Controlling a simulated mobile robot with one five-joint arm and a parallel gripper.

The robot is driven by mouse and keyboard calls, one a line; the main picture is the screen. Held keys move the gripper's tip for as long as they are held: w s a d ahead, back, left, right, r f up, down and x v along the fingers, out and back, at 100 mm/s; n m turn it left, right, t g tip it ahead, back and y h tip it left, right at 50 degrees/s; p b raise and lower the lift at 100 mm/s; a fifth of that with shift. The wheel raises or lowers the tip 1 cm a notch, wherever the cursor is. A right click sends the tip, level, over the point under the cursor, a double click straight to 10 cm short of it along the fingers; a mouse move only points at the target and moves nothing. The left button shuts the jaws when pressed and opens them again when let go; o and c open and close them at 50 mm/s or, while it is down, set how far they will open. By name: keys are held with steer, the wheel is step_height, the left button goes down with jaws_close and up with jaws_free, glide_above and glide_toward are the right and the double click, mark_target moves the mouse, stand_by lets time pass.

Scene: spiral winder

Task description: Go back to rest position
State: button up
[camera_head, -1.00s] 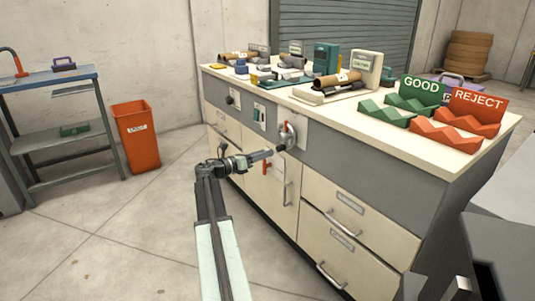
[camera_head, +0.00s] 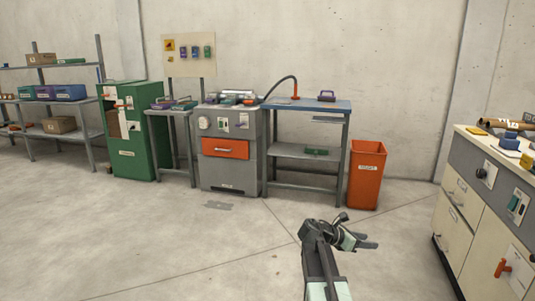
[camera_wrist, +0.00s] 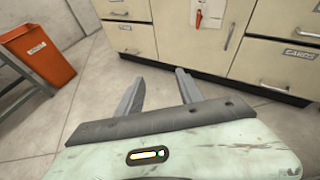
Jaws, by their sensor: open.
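My gripper (camera_head: 369,241) is in the lower middle of the head view, over bare floor, with my arm folded back toward me. In the wrist view my gripper (camera_wrist: 158,92) shows its two fingers apart, with nothing between them. It points toward the base of the cream cabinet, with floor between. No object is held.
The cream cabinet (camera_head: 466,228) stands at the right; its drawers also fill the top of the wrist view (camera_wrist: 262,62). An orange bin (camera_head: 367,178), blue-topped table (camera_head: 310,106), grey machine (camera_head: 232,173) and green cabinet (camera_head: 141,148) line the wall. The floor ahead is clear.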

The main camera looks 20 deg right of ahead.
steer(key=s+a+f+m+y, duration=0.2)
steer(key=a+f+m+y, duration=0.3)
steer(key=a, duration=0.9)
steer(key=s+a+f+m+y+p, duration=0.1)
steer(key=s+a+f+m+y, duration=0.45)
steer(key=a, duration=0.85)
steer(key=w+a+f+m+y, duration=0.1)
steer(key=a+f+m+y, duration=0.2)
steer(key=a+m, duration=0.75)
steer(key=a+r+n+p, duration=0.2)
steer(key=a+r+p, duration=0.1)
steer(key=r+p, duration=3.5)
steer(key=shift+r, duration=0.15)
steer(key=shift+s, duration=0.1)
steer(key=shift+c, duration=0.8)
